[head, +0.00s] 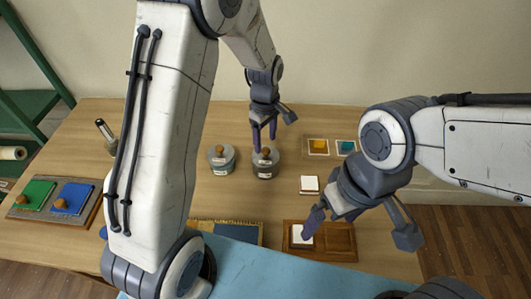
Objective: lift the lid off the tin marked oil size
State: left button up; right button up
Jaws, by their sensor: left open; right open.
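Two small grey tins with wooden-knobbed lids stand on the wooden table, the left tin (221,168) and the right tin (265,172). Each has a pale label on its front, too small to read here, so I cannot tell which is marked oil size. Both lids are on, the left lid (213,159) and the right lid (274,157). My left gripper (264,143) points down over the right tin, open, with its fingertips close to the knob. Whether they touch it I cannot tell. My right gripper (356,240) is open and empty above the wooden tray.
A wooden tray (343,244) with a white block lies at the front. A board with green and blue pads (55,197) lies far left. A dark blue book-like item (237,233) lies in front.

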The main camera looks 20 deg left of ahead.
aim_at(266, 149)
pick_arm(q)
jog(key=shift+s+f+p, duration=0.1)
jog(key=shift+f+p, duration=0.3)
jog(key=shift+f, duration=1.5)
grip_shut()
jog(key=shift+r, duration=0.15)
